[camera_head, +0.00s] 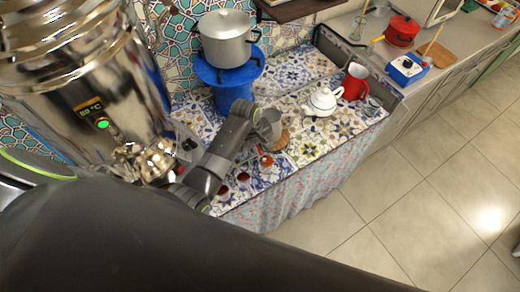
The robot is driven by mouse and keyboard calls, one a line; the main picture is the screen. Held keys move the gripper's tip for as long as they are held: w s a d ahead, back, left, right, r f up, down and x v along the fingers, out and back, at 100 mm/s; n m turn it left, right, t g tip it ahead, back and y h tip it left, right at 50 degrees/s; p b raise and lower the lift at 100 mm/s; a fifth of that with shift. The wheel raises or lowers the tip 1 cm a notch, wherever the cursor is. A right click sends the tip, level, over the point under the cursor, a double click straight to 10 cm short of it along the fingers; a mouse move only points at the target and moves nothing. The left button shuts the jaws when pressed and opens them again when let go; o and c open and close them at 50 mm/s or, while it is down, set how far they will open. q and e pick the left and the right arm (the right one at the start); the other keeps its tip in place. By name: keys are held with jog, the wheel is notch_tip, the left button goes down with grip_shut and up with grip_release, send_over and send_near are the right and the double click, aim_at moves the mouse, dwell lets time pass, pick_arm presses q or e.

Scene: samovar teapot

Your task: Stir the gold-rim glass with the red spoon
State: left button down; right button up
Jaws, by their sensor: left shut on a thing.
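My left gripper (270,130) reaches over the tiled counter from the left. It is shut on a thin thing, most likely the red spoon, which is too small and too covered to make out clearly. Small glasses with dark red tea (243,178) stand near the counter's front edge, below and left of the gripper. A small orange-red spot (266,160) shows just below the gripper; I cannot tell whether it is tea in a glass or part of the spoon. I cannot tell which glass has the gold rim. My right gripper is not in view.
A large shiny samovar (90,85) fills the left. A silver pot (226,38) stands on a blue stand (232,78) behind my arm. A white teapot (322,101) and a red pitcher (355,82) stand to the right. A brown round thing (284,141) lies beside the gripper.

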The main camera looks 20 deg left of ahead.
pick_arm(q)
jog(key=shift+s+a+r, duration=0.1)
jog(key=shift+a+r, duration=0.1)
jog(key=shift+r, duration=0.8)
jog(key=shift+s+a+r, duration=0.1)
jog(key=shift+a+r, duration=0.05)
jog(key=shift+r, duration=0.85)
jog(key=shift+r, duration=2.5)
